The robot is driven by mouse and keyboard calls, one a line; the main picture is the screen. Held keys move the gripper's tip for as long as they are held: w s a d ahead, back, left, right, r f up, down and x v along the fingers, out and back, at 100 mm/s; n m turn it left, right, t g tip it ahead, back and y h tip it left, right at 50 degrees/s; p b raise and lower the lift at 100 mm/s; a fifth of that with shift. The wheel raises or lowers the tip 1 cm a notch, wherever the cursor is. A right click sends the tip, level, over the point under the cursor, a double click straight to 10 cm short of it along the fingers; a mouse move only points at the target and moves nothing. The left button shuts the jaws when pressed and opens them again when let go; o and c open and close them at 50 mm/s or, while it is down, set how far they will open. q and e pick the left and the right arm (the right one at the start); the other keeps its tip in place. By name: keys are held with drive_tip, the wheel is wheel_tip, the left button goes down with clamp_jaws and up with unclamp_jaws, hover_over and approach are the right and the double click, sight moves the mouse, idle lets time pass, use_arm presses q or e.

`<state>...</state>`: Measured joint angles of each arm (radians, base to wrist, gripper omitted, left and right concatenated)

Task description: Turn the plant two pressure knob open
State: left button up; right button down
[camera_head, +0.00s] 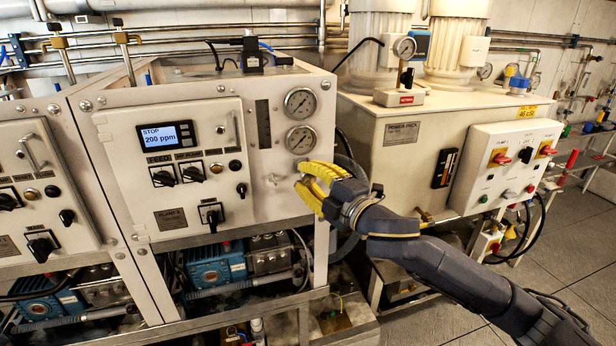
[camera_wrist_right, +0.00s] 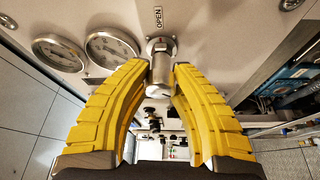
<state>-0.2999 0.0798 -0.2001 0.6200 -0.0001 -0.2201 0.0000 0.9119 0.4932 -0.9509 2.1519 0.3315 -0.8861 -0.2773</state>
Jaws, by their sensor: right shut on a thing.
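My right gripper (camera_head: 303,180) is at the right side of the white plant panel (camera_head: 262,195), below two round gauges. In the right wrist view its yellow fingers (camera_wrist_right: 160,78) are on both sides of the knob and shut on it. In the head view the fingers hide most of the knob. My left gripper is not in view.
The upper gauge (camera_head: 300,102) and lower gauge (camera_head: 300,140) sit above my right gripper. A display (camera_head: 167,135) reads STOP, 200 ppm, with black switches below. A power pack cabinet (camera_head: 400,165) stands to the right. Grey floor is open at the lower right.

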drive_tip(key=shift+s+a, duration=0.15)
drive_tip(key=shift+s, duration=0.05)
drive_tip(key=c, duration=1.4)
unclamp_jaws()
drive_tip(key=shift+r, duration=0.1)
drive_tip(key=o, duration=0.4)
drive_tip(key=shift+c, duration=0.2)
drive_tip(key=r+v, duration=0.1)
drive_tip(key=v, duration=1.1)
drive_tip(key=shift+f, duration=0.5)
